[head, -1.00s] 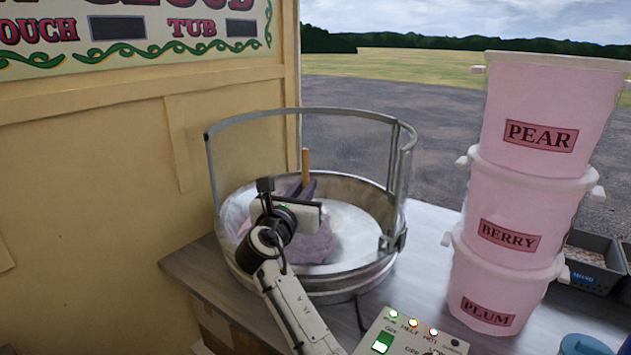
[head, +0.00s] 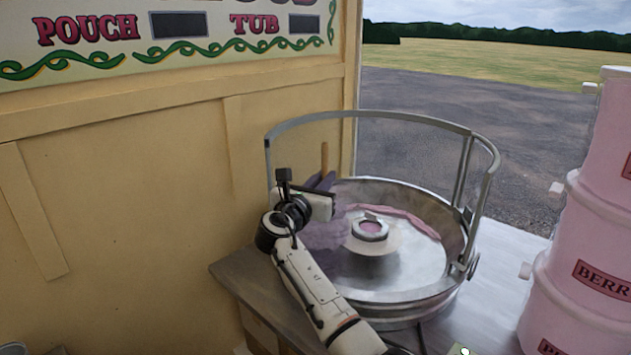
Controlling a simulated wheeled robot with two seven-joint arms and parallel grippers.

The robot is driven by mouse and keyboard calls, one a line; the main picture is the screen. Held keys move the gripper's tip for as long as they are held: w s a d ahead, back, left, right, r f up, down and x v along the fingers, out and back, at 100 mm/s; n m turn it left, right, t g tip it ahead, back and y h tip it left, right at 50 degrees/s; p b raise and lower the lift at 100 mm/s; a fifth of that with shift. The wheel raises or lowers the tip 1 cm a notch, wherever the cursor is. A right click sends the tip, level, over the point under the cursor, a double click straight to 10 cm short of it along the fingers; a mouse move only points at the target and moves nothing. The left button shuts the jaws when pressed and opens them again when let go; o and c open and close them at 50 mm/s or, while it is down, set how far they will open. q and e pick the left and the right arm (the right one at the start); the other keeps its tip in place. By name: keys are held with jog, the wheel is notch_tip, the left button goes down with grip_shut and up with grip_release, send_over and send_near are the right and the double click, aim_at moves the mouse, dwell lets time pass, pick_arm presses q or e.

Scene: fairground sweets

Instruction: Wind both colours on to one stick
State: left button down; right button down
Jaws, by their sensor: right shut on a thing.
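My right gripper (head: 322,184) reaches over the left part of the round metal pan (head: 455,282). It is shut on a thin wooden stick (head: 324,158), whose tan end stands up above the dark fingers. A fluffy lilac mass of floss (head: 326,236) hangs below the gripper, inside the pan. The gripper and arm hide the lower stick and part of the floss. A pink strand of floss (head: 405,216) lies along the far right inside of the pan. The spinner head (head: 370,229) in the middle has a pink centre. My left gripper is not in view.
A raised metal rail (head: 375,115) curves around the pan's back and sides. Pink stacked tubs (head: 575,235) stand at the right. A cream panelled wall (head: 150,190) is close on the left. Some grey counter (head: 500,262) is bare between pan and tubs.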

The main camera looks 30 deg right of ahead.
notch_tip(320, 180, up, 8)
jog(key=w, duration=0.1)
jog(key=shift+d+f, duration=0.15)
jog(key=shift+d, duration=0.2)
dwell(0.3)
